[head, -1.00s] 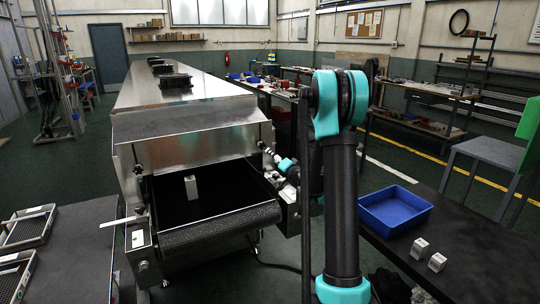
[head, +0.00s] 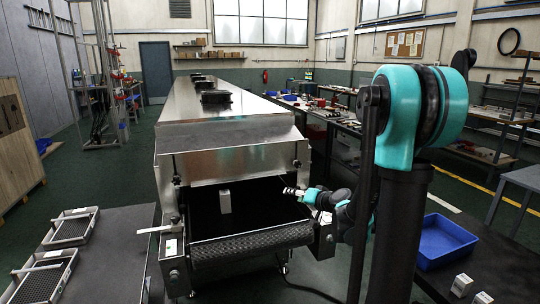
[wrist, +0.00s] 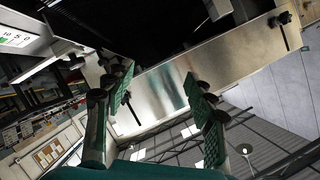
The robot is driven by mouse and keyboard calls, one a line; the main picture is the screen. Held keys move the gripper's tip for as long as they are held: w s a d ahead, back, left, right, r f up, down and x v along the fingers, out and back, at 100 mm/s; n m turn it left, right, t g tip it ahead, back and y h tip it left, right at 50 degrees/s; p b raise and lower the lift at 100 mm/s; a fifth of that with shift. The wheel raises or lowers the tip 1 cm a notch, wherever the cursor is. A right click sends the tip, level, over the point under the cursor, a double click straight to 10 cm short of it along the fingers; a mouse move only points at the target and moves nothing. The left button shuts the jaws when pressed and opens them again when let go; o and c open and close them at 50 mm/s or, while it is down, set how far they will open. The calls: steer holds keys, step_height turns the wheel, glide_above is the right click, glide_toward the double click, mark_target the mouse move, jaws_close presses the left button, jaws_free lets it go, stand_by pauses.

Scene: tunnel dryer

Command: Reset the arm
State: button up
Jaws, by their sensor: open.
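My gripper (head: 292,191) is at the right side of the tunnel dryer's open mouth, pointing left, small in the head view. In the wrist view my gripper (wrist: 160,92) has its two green-padded fingers spread wide, with nothing between them. The dryer (head: 230,165) is a long steel housing with a dark belt running out over a front roller. A light metal block (head: 224,201) stands upright on the belt inside the mouth, apart from my gripper. Behind the fingers in the wrist view is a shiny steel panel (wrist: 205,65), seen tilted.
A blue bin (head: 443,240) and two metal blocks (head: 462,285) (head: 483,298) sit on the dark table at right. Two wire-mesh trays (head: 72,227) (head: 44,278) lie on the left table. A thin pale lever (head: 154,229) sticks out left of the dryer mouth.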

steer(key=s+d+f+g+h, duration=0.2)
steer(key=s+f, duration=0.2)
steer(key=s, duration=0.6)
steer(key=s+d+f+n+g+h, duration=0.1)
steer(key=s+d+f+g+h, duration=0.1)
steer(key=s, duration=0.8)
steer(key=s+d+f+g+h, duration=0.3)
steer(key=s+f, duration=0.3)
steer(key=s, duration=0.4)
steer(key=shift+d+n+g, duration=0.4)
steer(key=shift+d, duration=0.15)
steer(key=shift+a, duration=0.15)
